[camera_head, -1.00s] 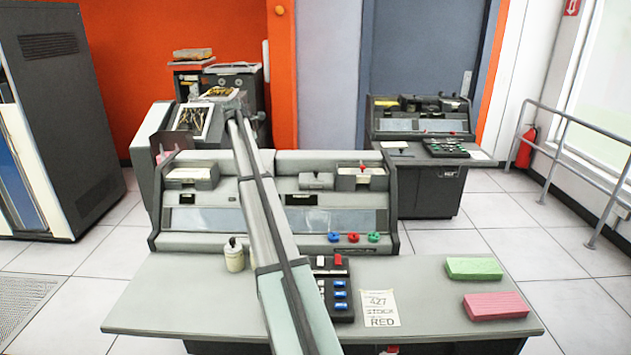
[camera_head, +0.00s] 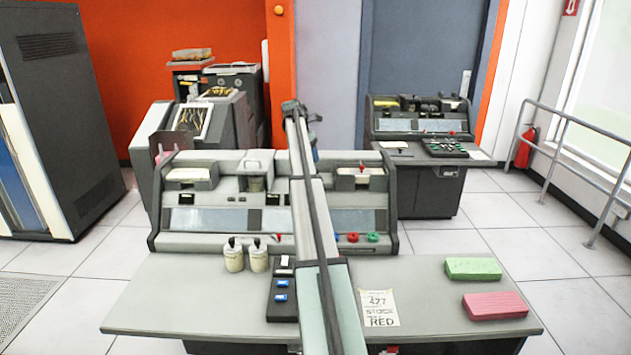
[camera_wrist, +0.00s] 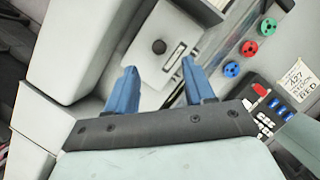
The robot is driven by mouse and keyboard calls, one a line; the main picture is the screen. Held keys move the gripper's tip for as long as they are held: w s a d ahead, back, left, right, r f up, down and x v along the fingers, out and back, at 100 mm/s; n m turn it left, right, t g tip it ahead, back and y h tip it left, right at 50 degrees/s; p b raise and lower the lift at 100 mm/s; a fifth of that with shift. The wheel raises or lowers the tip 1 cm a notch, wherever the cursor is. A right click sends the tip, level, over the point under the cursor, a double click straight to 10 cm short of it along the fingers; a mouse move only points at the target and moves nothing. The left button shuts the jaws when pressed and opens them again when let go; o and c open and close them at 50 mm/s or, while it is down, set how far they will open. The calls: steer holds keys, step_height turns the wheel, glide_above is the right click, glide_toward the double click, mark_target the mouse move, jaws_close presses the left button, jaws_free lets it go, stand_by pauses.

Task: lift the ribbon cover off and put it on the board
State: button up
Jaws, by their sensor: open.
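A light grey box with a handle on top (camera_head: 254,166) stands in the upper middle of the near console and may be the ribbon cover; I cannot be sure. My gripper (camera_wrist: 155,66) has its two blue fingers spread with nothing between them. It is above the back of the near console, to the right of the handled box. In the wrist view, a grey housing with a round knob and a slot (camera_wrist: 160,46) lies just beyond the fingertips. I cannot tell which surface is the board; the grey desk top (camera_head: 190,295) spreads in front of the console.
Two cream bottles (camera_head: 246,257) and a black key block (camera_head: 283,290) stand on the desk. A paper card (camera_head: 380,307), a green card stack (camera_head: 473,268) and a pink card stack (camera_head: 495,305) lie at right. The desk's left side is clear.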

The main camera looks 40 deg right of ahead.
steer(key=shift+x, duration=4.15)
steer(key=shift+w, duration=0.1)
jaws_close()
